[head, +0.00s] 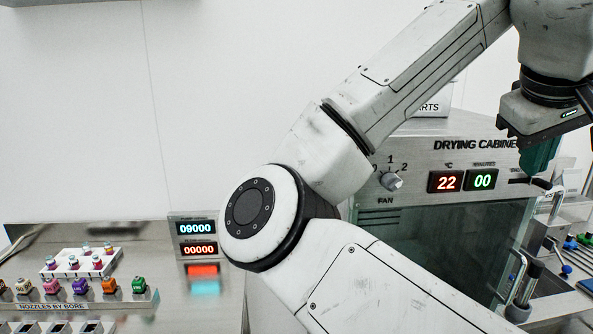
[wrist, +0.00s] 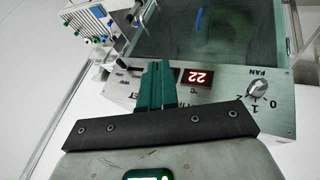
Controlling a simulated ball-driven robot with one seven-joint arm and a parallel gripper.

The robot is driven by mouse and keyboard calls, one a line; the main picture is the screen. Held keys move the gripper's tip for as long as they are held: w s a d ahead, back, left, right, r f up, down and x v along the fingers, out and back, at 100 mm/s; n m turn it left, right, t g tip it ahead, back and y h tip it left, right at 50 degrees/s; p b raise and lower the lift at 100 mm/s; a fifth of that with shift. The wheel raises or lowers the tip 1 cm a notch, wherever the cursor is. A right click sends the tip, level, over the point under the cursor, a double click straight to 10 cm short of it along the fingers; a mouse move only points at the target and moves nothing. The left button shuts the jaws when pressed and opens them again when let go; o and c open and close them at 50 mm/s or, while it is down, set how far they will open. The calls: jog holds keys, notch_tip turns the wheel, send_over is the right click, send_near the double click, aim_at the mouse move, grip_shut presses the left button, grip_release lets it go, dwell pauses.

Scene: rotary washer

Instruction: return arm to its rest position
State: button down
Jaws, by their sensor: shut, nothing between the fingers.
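My arm, white and bent at the elbow, crosses the middle and right of the head view. My gripper (head: 540,160) is at the upper right of that view, in front of the drying cabinet's panel, with part of its body cut off by the right edge. In the wrist view its green fingers (wrist: 156,85) are together, with nothing between them. They overlap the drying cabinet (wrist: 225,90) panel beside the red display reading 22. Whether the fingers touch the panel cannot be told.
The drying cabinet (head: 425,160) has a fan knob (head: 391,181) and displays showing 22 and 00. A steel bench with a nozzle rack (head: 80,262) and a panel reading 09000 and 00000 (head: 196,238) is at left. Coloured knobs (head: 572,245) are at far right. The wall area upper left is clear.

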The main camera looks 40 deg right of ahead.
jog(key=w+d+f+n+t+h+b, duration=0.15)
jog(key=w+f+h, duration=0.25)
jog(key=w+f, duration=0.8)
jog(key=w+a+f+n+t+y, duration=0.1)
jog(key=a+f+n, duration=0.1)
jog(key=f, duration=0.7)
jog(key=w+a+f+n+t+y, duration=0.1)
jog(key=w+a+f+n, duration=0.15)
jog(key=f, duration=0.65)
jog(key=s+a+f+y, duration=0.2)
jog(key=s+a+f, duration=0.15)
jog(key=f, duration=0.45)
jog(key=s+a+f+y, duration=0.25)
jog(key=a+f, duration=0.25)
jog(key=f, duration=0.3)
jog(key=s+a+f+g+y+b, duration=0.1)
jog(key=s+a+f+g+y, duration=0.2)
jog(key=s+a+f, duration=0.7)
jog(key=s+f+y, duration=0.1)
jog(key=s+f, duration=0.1)
jog(key=s, duration=0.1)
jog(key=shift+a+f+n, duration=0.15)
jog(key=shift+a+n, duration=0.15)
